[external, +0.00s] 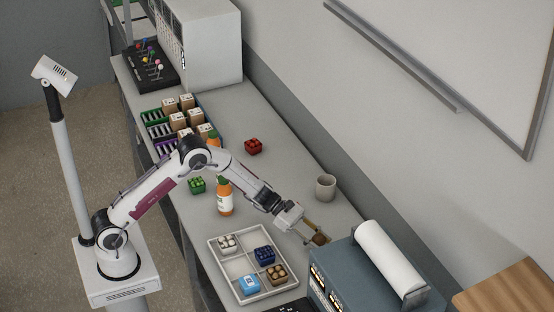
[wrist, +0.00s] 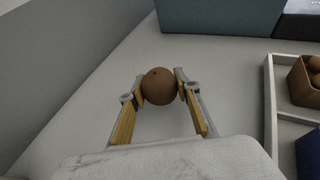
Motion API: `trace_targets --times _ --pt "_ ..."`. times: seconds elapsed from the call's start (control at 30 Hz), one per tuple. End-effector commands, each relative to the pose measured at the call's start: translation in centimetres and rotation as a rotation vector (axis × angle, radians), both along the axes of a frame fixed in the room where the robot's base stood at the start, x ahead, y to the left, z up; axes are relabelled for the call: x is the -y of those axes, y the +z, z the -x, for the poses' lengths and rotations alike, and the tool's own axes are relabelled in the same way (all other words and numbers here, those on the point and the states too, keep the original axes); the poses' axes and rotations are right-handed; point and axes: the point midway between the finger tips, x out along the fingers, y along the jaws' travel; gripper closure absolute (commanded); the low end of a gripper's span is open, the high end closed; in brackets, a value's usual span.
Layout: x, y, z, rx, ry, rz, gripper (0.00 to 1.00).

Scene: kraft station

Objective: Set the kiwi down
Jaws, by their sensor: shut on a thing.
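The kiwi (wrist: 159,86) is a round brown fruit between my fingertips in the wrist view. It also shows as a small brown ball (external: 320,239) in the external view, near the blue-grey machine. My gripper (wrist: 159,85) has its yellow-padded fingers shut on the kiwi, one on each side. In the external view my gripper (external: 317,237) reaches over the grey counter, to the right of the white tray. Whether the kiwi touches the counter or hangs just above it, I cannot tell.
The white divided tray (external: 227,263) holds small baskets and a blue box. A blue-grey machine (external: 372,262) with a white roll stands close beyond the kiwi. A grey cup (external: 325,187) stands behind my gripper. An orange bottle (external: 225,200) stands left. Bare counter (wrist: 85,110) surrounds the fingers.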

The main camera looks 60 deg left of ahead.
Motion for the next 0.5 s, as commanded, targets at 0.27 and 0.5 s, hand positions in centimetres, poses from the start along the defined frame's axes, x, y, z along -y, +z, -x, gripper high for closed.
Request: trace_targets --times 0.27,0.5 --pt "0.01 -1.48 -0.03 0.002 0.001 0.0 0.9" --pt "0.0 -1.49 -0.03 0.002 0.001 0.0 0.9"
